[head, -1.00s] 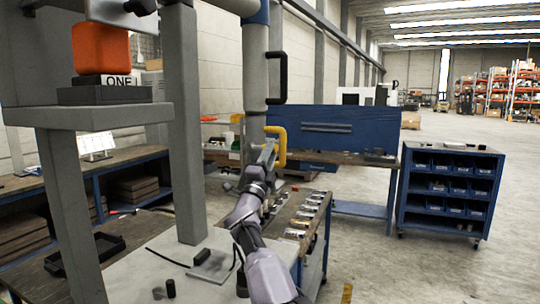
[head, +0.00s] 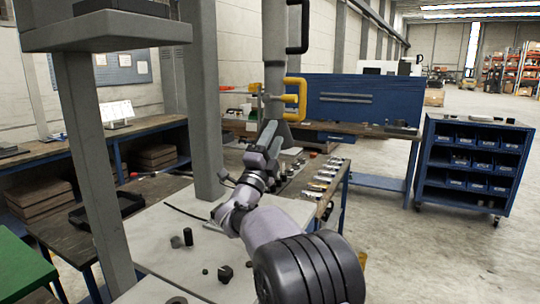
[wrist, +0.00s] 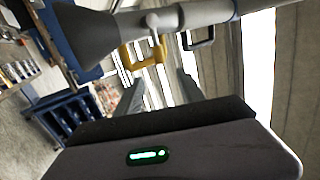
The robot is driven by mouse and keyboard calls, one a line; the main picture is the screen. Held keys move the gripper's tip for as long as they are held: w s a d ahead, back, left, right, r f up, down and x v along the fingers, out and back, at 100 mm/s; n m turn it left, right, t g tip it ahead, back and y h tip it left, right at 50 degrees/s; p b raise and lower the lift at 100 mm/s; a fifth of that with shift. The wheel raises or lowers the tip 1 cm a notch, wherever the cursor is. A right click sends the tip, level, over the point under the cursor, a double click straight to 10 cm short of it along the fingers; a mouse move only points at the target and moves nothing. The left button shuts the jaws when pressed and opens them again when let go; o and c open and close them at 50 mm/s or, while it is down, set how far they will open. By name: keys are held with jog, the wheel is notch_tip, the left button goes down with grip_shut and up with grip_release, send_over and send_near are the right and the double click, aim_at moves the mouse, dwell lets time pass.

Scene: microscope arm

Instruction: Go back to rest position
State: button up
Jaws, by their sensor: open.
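My gripper (wrist: 160,88) is open, with two grey fingers apart and nothing held between them in the wrist view. My arm runs up from the bottom of the head view, and its far end lies by the lower part of a grey vertical tube (head: 275,65). The tube bears a yellow handle (head: 297,97) and a black handle (head: 298,25). In the wrist view, the yellow handle (wrist: 143,52) lies beyond the fingertips, apart from them, and the black handle (wrist: 199,38) is to its right. The fingers are too small to make out in the head view.
Small dark parts (head: 188,237) lie on the pale tabletop (head: 160,265). Open floor lies at right.

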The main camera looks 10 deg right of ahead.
jog(key=v, duration=0.3)
jog(key=shift+s+f, duration=0.1)
jog(key=shift+f, duration=0.05)
jog(key=s+n+g+y, duration=0.3)
jog(key=s+n+y, duration=0.6)
jog(key=n+y, duration=0.25)
jog(key=s+f+n+g+y, duration=0.1)
jog(key=s+f+n+g, duration=0.1)
jog(key=s+f+g, duration=0.2)
jog(key=s+f+n+g+y, duration=0.1)
jog(key=s+f+n+g, duration=0.2)
jog(key=s+f, duration=0.8)
jog(key=s+f+n+g+y, duration=0.2)
jog(key=s+f+g, duration=0.3)
jog(key=s, duration=1.7)
notch_tip(320, 180, down, 3)
jog(key=shift+s+r+n, duration=0.2)
jog(key=shift+n, duration=0.35)
